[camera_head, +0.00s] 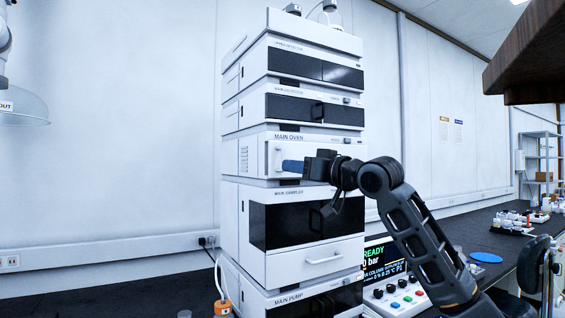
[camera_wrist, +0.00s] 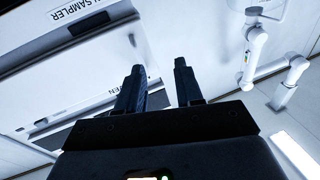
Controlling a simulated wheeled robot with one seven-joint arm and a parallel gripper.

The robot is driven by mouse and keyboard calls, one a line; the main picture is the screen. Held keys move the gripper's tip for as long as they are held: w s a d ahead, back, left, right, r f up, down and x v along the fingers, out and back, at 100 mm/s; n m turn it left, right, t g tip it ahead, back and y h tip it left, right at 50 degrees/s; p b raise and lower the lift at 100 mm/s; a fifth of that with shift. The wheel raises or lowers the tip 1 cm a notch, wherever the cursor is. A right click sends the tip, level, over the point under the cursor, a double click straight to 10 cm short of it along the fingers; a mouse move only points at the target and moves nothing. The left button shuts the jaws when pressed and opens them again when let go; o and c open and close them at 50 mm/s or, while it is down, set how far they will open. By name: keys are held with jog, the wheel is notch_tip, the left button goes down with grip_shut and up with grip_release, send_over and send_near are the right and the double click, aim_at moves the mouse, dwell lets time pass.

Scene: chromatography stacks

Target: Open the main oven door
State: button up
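The main oven (camera_head: 258,152) is a white module labelled MAIN OVEN in the middle of the stack, and its door looks shut. A pale vertical handle (camera_head: 279,158) is on the left part of its front. My gripper (camera_head: 289,166) is in front of the oven, with its blue fingertips just right of the handle in the picture; I cannot tell whether they touch it. In the wrist view my gripper (camera_wrist: 158,68) has its two dark fingers apart, with nothing visible between them. The handle is not clearly visible there.
Another dark-fronted module (camera_head: 313,108) is directly above. A control box (camera_head: 392,285) stands right of the stack, behind my arm. A brown overhanging edge (camera_head: 530,62) is at upper right.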

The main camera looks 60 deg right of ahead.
jog(key=w+d+r+g+p, duration=0.1)
jog(key=w+d+r, duration=0.1)
jog(key=w+d, duration=0.3)
jog(key=shift+w+d+h+p, duration=0.25)
jog(key=shift+w+h+p, duration=0.05)
jog(key=shift+w, duration=0.1)
jog(key=shift+c, duration=0.3)
grip_shut()
dwell(1.2)
